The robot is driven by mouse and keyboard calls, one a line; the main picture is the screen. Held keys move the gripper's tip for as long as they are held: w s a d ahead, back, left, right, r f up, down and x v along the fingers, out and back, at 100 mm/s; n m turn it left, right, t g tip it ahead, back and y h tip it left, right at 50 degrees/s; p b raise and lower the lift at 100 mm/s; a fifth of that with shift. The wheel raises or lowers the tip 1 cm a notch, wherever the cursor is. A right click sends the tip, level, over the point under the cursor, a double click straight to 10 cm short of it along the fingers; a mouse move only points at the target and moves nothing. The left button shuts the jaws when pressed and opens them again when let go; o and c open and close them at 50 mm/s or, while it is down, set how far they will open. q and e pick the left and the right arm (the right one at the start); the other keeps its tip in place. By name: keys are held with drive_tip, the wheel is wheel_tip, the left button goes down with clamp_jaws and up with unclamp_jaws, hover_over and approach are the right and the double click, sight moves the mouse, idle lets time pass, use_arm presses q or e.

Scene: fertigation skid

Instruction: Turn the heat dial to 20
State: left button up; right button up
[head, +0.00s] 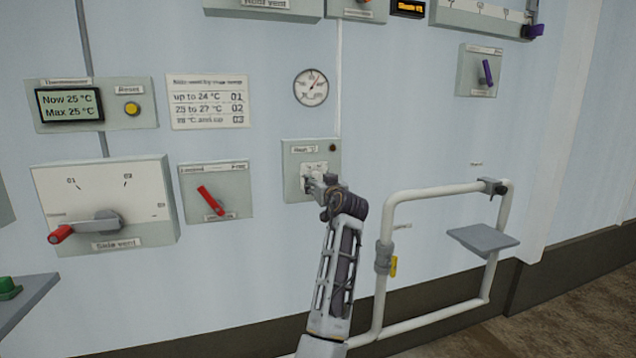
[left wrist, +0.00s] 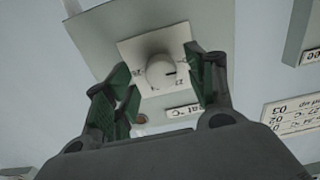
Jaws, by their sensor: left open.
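The heat dial is a pale round knob (left wrist: 162,72) on a white numbered plate (left wrist: 135,48), seen upside down in the left wrist view. A short dark mark shows on the knob, and the numbers around it are too small to read surely. In the head view the heat panel (head: 291,190) hangs mid-wall, its dial mostly hidden by my left gripper (head: 318,181). In the left wrist view my left gripper (left wrist: 158,88) is open, its green-padded fingers on either side of the knob. I cannot tell whether they touch it. My right gripper is not in view.
A side vent panel with a red-tipped lever (head: 60,234) and a panel with a red switch (head: 211,201) are to the left. A gauge (head: 311,87) is above. A white pipe frame with a grey shelf (head: 483,240) stands close on the right.

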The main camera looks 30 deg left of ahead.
use_arm(q)
drive_tip(key=v, duration=0.6)
drive_tip(key=shift+f, duration=0.1)
idle(0.6)
